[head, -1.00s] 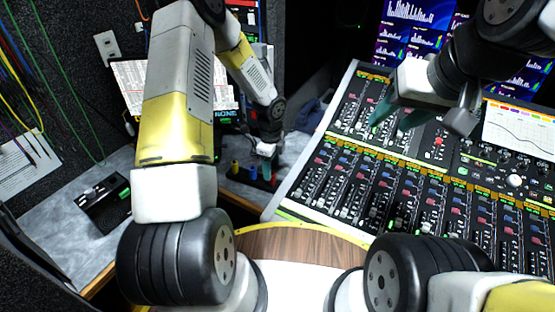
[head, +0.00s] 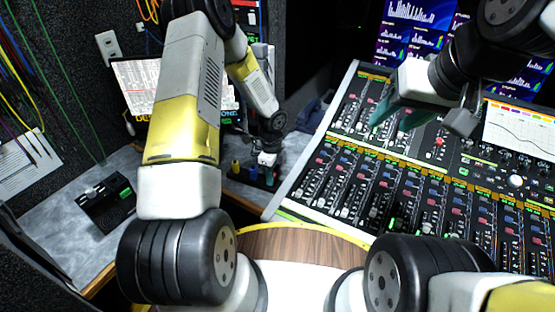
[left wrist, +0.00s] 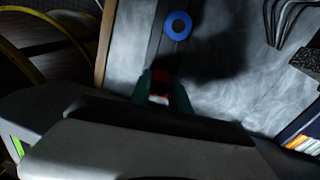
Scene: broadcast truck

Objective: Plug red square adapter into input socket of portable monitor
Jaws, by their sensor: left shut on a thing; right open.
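My left gripper (head: 268,174) points down at the dark strip on the grey counter. In the left wrist view its green fingers (left wrist: 161,92) are shut on the red square adapter (left wrist: 161,77), of which a small red part shows between them. A blue round adapter (left wrist: 178,26) stands apart, beyond the fingertips; it also shows in the head view (head: 253,172). A monitor (head: 130,82) with a light screen stands behind my left arm, which covers much of it. I cannot make out its input socket. My right gripper (head: 400,115) is open and empty above the mixing console.
A yellow adapter (head: 236,167) stands left of the blue one. The mixing console (head: 340,185) fills the right side. A small black box (head: 108,203) sits on the left counter (head: 60,225). Cables hang on the left wall. Counter between box and adapters is partly hidden by my arm.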

